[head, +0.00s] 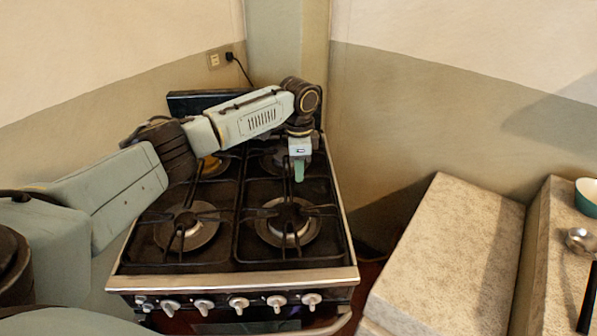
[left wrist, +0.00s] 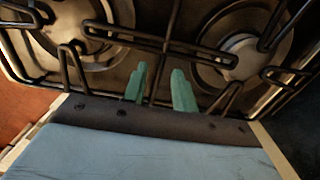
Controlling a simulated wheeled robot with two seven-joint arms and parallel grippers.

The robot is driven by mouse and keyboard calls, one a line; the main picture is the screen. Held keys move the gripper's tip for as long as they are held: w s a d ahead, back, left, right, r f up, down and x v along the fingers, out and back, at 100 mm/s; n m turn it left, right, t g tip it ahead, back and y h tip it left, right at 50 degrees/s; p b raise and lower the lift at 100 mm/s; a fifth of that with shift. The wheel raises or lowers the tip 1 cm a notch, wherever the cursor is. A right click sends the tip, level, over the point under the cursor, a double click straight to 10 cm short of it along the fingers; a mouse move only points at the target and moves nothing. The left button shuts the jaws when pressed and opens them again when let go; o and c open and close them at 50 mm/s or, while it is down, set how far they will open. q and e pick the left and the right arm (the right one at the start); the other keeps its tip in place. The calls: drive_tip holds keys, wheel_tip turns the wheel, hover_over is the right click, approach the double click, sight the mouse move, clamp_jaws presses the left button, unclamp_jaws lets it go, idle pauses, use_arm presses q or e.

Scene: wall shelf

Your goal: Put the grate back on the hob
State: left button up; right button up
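The hob (head: 238,262) is the top of a cooker with dark grates over its burners. The right grate (head: 262,212) lies over the right-hand burners and looks level; I cannot tell whether it is fully seated. The left grate (head: 182,234) lies over the left-hand burners. My left gripper (head: 300,172) points down over the back right part of the hob. In the left wrist view its two green fingers (left wrist: 159,85) stand apart, with a thin dark grate bar (left wrist: 190,50) running near and between them. They do not look closed on it. My right gripper is out of view.
A row of knobs (head: 238,304) lines the cooker's front. A stone-topped counter (head: 450,250) stands to the right, with a gap between. Further right are a teal bowl (head: 588,198) and a ladle (head: 580,240). Walls close in behind the cooker, with a socket (head: 215,60).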

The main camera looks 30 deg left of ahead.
use_arm(q)
wheel_tip(320, 180, up, 10)
drive_tip(key=shift+r+p, duration=0.15)
drive_tip(key=shift+p, duration=0.2)
idle(0.4)
